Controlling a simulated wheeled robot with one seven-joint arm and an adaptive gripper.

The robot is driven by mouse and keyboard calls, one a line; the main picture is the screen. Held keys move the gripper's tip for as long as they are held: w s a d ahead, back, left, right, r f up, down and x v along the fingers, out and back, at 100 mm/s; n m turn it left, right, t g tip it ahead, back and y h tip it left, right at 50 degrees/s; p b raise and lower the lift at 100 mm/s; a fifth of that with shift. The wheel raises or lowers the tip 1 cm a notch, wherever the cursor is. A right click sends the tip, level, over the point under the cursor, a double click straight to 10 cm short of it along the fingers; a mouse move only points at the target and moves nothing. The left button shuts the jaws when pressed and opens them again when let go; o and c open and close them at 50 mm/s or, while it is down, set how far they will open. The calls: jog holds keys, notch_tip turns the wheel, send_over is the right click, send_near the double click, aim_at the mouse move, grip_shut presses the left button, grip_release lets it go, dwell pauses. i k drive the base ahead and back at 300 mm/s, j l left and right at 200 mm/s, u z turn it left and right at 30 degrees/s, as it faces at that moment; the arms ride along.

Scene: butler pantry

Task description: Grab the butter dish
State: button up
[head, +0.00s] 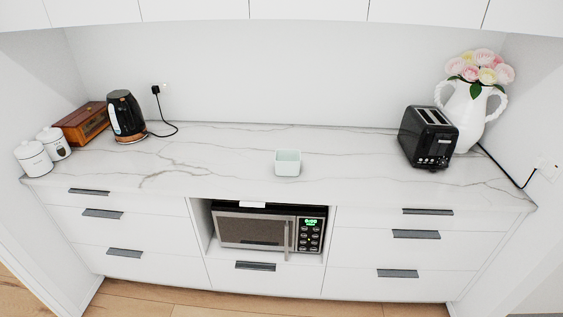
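A small pale green, square dish (288,169), which seems to be the butter dish, stands upright on the marble-look counter (225,150). It is near the counter's front middle, above the microwave. Its top looks open and no lid shows. Nothing touches it in the head view. My gripper is not in view.
A black kettle (126,117), a wooden box (82,124) and two white canisters (34,158) stand at the left. A black toaster (428,137) and a white flower vase (467,115) stand at the right. The counter around the dish is clear. A microwave (250,230) sits below.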

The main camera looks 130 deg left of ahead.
aim_at(288, 163)
jog(key=u, duration=4.1)
jog(key=i+j+z, duration=0.55)
jog(key=i+j, duration=0.15)
jog(key=i+j+z, duration=0.25)
jog(key=j, duration=0.25)
jog(key=i+j+z, duration=0.25)
jog(key=i+j, duration=0.15)
jog(key=j, duration=0.15)
